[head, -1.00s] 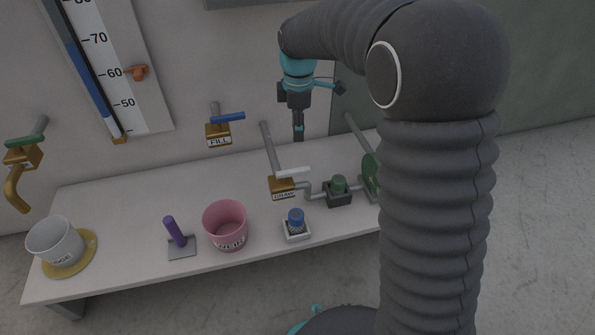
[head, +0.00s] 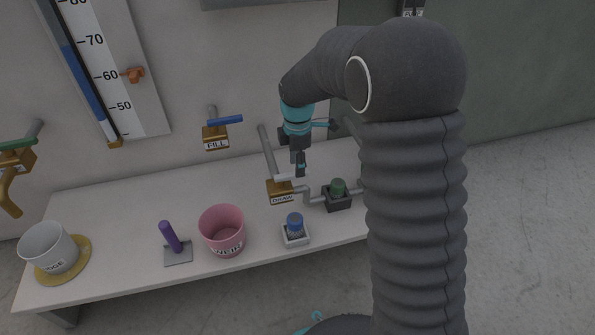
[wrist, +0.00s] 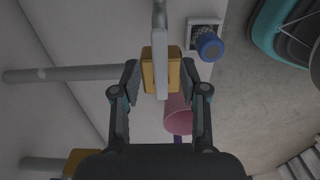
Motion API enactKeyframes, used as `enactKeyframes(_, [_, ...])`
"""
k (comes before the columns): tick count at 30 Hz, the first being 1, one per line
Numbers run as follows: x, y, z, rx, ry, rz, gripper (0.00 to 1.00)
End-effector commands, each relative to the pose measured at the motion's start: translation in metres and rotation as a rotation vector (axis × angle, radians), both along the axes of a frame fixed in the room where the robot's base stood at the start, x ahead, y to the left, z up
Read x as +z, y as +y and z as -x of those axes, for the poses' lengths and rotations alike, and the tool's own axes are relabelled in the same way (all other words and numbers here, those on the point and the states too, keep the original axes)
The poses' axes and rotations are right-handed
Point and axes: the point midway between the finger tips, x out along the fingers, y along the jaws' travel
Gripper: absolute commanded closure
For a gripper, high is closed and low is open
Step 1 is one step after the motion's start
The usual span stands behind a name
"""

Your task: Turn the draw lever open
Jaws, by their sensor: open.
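The draw valve (head: 281,192) is a brass block labelled DRAW on a grey pipe from the wall, above the table. Its white lever (head: 285,178) points right in the head view. My gripper (head: 301,172) is just above and beside the lever's right end, pointing down. In the wrist view my gripper (wrist: 161,68) is open, its two fingers on either side of the white lever (wrist: 161,80) and the brass valve (wrist: 148,70). Gaps show between the fingers and the lever. I cannot tell how far the fingertips reach down beside the lever.
A fill valve (head: 215,137) with a blue lever is left of it.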

Motion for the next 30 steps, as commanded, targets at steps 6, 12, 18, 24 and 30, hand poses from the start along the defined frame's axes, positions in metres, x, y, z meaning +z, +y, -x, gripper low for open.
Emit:
enactKeyframes(6, [-0.022, 0.0, 0.0, 0.0, 0.001, 0.0, 0.56])
enactKeyframes(12, [-0.026, 0.0, 0.0, -0.001, 0.0, 0.0, 0.56])
enactKeyframes(18, [-0.026, 0.0, 0.0, -0.001, 0.0, 0.0, 0.64])
enactKeyframes(24, [-0.026, 0.0, 0.0, 0.0, 0.0, 0.0, 1.0])
enactKeyframes(30, [-0.026, 0.0, 0.0, -0.002, 0.0, 0.0, 1.0])
